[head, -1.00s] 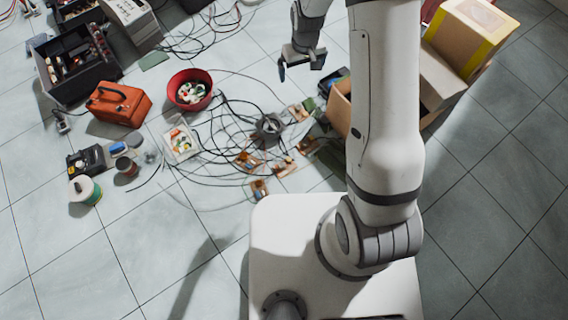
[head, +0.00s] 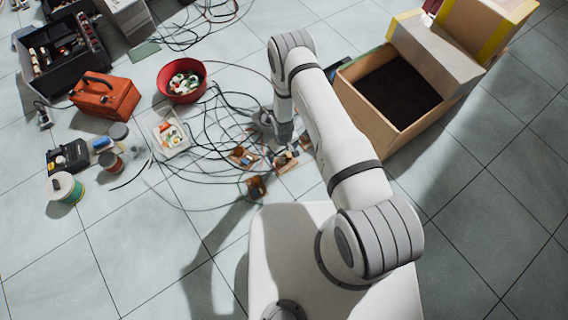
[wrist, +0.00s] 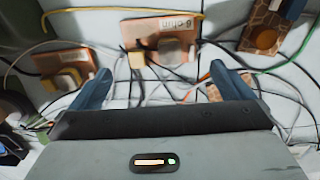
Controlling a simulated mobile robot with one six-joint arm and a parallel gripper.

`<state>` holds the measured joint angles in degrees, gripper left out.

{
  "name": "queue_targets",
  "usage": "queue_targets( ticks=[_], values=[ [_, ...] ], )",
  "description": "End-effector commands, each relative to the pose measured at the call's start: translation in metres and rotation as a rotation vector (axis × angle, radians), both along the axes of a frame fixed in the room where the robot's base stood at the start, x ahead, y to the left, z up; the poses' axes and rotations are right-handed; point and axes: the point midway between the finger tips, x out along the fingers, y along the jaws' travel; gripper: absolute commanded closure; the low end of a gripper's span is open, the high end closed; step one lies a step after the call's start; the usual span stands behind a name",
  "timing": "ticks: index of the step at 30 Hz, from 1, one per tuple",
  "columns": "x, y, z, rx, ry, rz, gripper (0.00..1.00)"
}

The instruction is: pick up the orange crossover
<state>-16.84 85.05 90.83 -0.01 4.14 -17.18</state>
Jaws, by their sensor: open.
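Several crossover boards with small parts and wires lie on the tiled floor. In the wrist view, an orange board marked "8 ohm" (wrist: 150,28) lies just beyond the space between my fingertips, with a yellow part and a grey round part on it. A second orange board (wrist: 52,63) lies at left, and a brown patterned board (wrist: 262,32) at upper right. My gripper (wrist: 160,70) is open and empty, its two blue fingers apart. In the head view, my gripper end is low beside the boards (head: 243,157) and partly hidden by my arm.
Black cables (head: 215,135) tangle around the boards. An open cardboard box (head: 355,100) stands close to the right of my arm. A white tray (head: 158,148), red bowl (head: 203,93) and orange toolbox (head: 128,103) stand to the left. The front-left floor is clear.

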Motion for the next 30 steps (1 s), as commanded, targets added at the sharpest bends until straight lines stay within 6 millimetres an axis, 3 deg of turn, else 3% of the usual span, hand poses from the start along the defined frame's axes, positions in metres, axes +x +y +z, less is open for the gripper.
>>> queue_targets(
  ticks=[15,23,30],
  values=[
    [-0.007,-0.002,-0.064,0.001,-0.001,0.001,0.00],
    [-0.006,-0.002,-0.066,0.001,-0.001,0.000,0.00],
    [-0.007,-0.002,-0.066,0.000,0.000,0.000,0.19]
  ],
)
